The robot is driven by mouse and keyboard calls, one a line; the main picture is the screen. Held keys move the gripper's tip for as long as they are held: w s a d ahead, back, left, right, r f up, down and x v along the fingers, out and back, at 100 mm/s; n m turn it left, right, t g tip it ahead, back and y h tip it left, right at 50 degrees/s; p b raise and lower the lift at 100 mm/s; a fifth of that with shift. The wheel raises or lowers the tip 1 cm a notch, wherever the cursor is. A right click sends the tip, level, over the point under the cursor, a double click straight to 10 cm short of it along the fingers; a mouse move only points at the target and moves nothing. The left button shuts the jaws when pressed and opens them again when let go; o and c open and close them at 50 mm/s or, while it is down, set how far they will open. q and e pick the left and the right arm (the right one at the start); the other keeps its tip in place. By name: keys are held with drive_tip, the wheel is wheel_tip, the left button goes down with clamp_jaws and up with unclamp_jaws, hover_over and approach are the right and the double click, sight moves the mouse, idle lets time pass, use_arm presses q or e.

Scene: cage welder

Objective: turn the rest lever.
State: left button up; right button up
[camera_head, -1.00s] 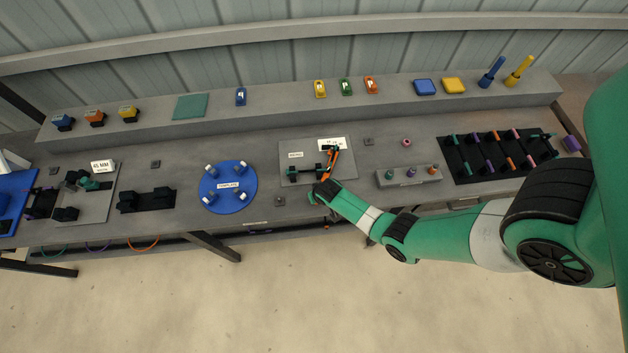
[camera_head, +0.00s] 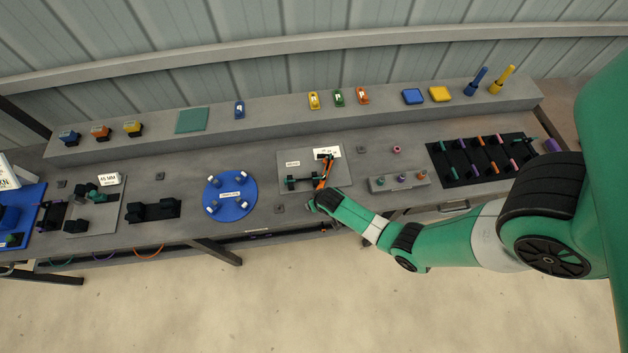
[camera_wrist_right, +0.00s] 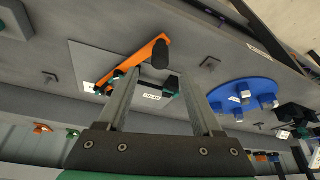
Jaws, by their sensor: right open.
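The rest lever is an orange bar (camera_head: 323,176) on a grey plate (camera_head: 284,158) in the middle of the bench. It also shows in the right wrist view (camera_wrist_right: 136,60), with an upright black knob (camera_wrist_right: 160,54) at one end. My right gripper (camera_head: 317,204) is at the bench's front edge, just in front of the lever; its fingers are hard to make out there. In the right wrist view my right gripper (camera_wrist_right: 156,76) is open and empty, and the knob appears between its fingertips. I cannot tell whether they touch it. My left gripper is not in view.
A blue round template (camera_head: 230,187) with several pegs lies left of the plate. A grey block (camera_head: 384,185) with small coloured pegs and a black rack (camera_head: 455,177) stand to the right. A raised shelf (camera_head: 280,115) runs behind.

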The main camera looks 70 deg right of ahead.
use_arm(q)
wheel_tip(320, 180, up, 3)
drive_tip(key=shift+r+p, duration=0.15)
drive_tip(key=shift+p, duration=0.85)
use_arm(e)
drive_tip(key=v, duration=0.3)
drive_tip(key=shift+r, duration=0.15)
